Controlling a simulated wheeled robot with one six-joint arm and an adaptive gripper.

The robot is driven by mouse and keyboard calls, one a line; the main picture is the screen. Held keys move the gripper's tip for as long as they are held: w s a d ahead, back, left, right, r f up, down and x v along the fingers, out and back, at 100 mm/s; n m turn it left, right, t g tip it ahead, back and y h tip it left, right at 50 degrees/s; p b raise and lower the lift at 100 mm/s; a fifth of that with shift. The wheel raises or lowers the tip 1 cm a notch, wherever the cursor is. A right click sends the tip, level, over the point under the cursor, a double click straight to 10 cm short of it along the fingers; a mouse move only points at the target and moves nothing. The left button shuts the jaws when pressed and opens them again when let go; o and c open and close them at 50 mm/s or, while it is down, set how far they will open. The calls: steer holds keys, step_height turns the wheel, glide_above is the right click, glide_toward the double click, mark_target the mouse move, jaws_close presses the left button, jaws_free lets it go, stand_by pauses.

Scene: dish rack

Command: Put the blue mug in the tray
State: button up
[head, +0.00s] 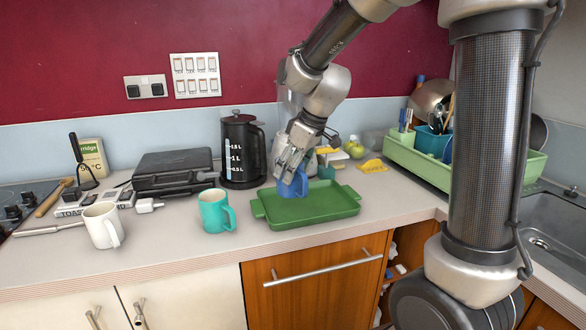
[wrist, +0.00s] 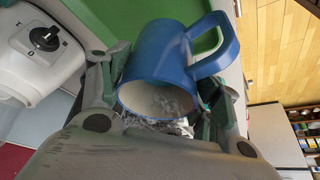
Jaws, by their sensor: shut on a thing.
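The blue mug (head: 292,186) is at my gripper (head: 292,170), over the left-middle part of the green tray (head: 325,210). My gripper is shut on the mug. In the wrist view the blue mug (wrist: 165,62) sits between the fingers of my gripper (wrist: 165,100), its white inside facing the camera and its handle to the upper right. The green tray (wrist: 125,15) shows behind it. I cannot tell whether the mug's base touches the tray. My fingers hide part of the mug in the head view.
A teal mug (head: 216,212) stands just left of the tray, and a white mug (head: 103,226) farther left. A black kettle (head: 241,150) stands behind. A green dish rack (head: 425,166) with dishes is at the right, by the sink (head: 555,228). The tray's right half is bare.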

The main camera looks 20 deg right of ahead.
mark_target(293, 184)
steer(key=shift+f, duration=0.1)
steer(key=shift+f, duration=2.4)
